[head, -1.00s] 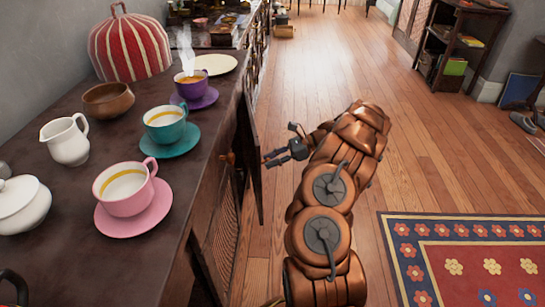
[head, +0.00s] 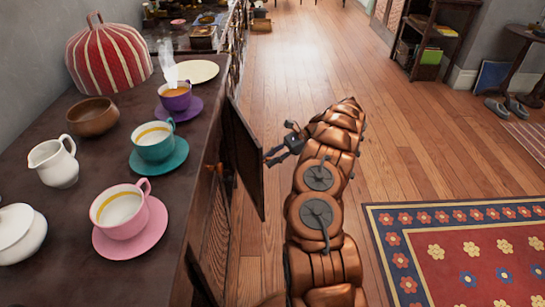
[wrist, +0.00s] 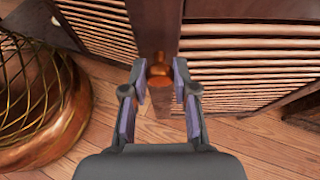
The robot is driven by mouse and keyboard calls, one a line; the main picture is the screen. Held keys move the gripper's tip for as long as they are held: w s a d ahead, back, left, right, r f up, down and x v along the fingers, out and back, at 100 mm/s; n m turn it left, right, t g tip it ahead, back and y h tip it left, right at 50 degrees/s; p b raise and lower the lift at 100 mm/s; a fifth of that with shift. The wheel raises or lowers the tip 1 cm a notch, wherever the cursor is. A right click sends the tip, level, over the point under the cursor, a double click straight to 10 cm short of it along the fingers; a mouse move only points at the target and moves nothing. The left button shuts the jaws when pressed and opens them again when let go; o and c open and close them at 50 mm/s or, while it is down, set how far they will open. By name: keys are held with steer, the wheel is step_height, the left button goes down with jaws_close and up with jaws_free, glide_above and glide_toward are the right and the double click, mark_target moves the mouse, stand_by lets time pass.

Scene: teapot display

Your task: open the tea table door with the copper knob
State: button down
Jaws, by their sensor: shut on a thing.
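The tea table door (head: 245,155) stands swung out from the dark tea table (head: 150,235), over the floor. My gripper (head: 272,157) is at the outer side of this door in the head view. In the wrist view my gripper (wrist: 160,75) is shut on the copper knob (wrist: 160,83), which shows between the fingertips in front of slatted panels. The held knob is hard to make out in the head view. Another copper-coloured knob (head: 213,168) shows on the table's front beside the opening.
On the tabletop stand a pink cup (head: 120,212), a teal cup (head: 153,142), a steaming purple cup (head: 175,97), a white jug (head: 53,162), a brown bowl (head: 92,117) and a striped tea cosy (head: 105,55). A patterned rug (head: 460,250) lies right. The wooden floor (head: 310,60) beyond is clear.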

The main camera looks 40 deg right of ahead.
steer(key=shift+w, duration=0.15)
steer(key=c, duration=1.2)
jaws_free()
step_height(320, 180, up, 10)
